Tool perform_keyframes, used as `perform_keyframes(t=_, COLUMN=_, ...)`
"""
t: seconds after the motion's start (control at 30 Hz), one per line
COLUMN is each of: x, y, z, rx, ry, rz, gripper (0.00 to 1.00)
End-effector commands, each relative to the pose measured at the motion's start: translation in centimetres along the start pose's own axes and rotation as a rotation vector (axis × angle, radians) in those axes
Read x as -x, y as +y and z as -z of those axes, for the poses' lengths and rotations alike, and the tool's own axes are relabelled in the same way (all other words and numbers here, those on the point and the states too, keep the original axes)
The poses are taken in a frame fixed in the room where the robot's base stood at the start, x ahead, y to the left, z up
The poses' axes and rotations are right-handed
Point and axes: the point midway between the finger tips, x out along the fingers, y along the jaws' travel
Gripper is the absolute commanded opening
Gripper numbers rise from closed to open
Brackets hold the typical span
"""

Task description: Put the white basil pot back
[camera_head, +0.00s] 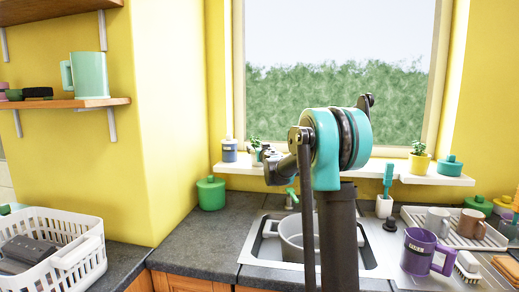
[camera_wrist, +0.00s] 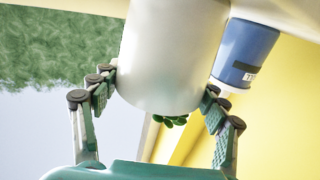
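The white basil pot (camera_wrist: 170,50) fills the upper middle of the wrist view, which is upside down, with its green leaves (camera_wrist: 170,120) showing past its rim. My gripper (camera_wrist: 160,92) has a finger against each side of it. In the head view the pot (camera_head: 256,157) is at the left part of the window sill (camera_head: 320,183), upright, partly hidden by my arm. My gripper's fingers are mostly hidden there. I cannot tell whether the pot's base touches the sill.
A blue labelled jar (camera_head: 229,151) stands close left of the pot; it is also near my finger in the wrist view (camera_wrist: 245,52). A yellow plant pot (camera_head: 419,164) and teal container (camera_head: 451,166) stand on the sill's right. The sink (camera_head: 376,250) lies below.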

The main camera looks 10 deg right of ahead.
Motion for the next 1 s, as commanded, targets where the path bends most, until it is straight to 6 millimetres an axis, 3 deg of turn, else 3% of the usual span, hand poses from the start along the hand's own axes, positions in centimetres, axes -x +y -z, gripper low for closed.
perform_keyframes(t=0.13, x=0.0, y=0.0, z=0.0, rx=0.000, ry=0.000, rz=0.000, gripper=0.93)
perform_keyframes(t=0.57, x=0.5, y=0.0, z=0.2, rx=0.000, ry=0.000, rz=0.000, gripper=0.93)
perform_keyframes(t=1.0, x=8.1, y=0.0, z=0.2, rx=0.000, ry=0.000, rz=-0.001, gripper=0.93)
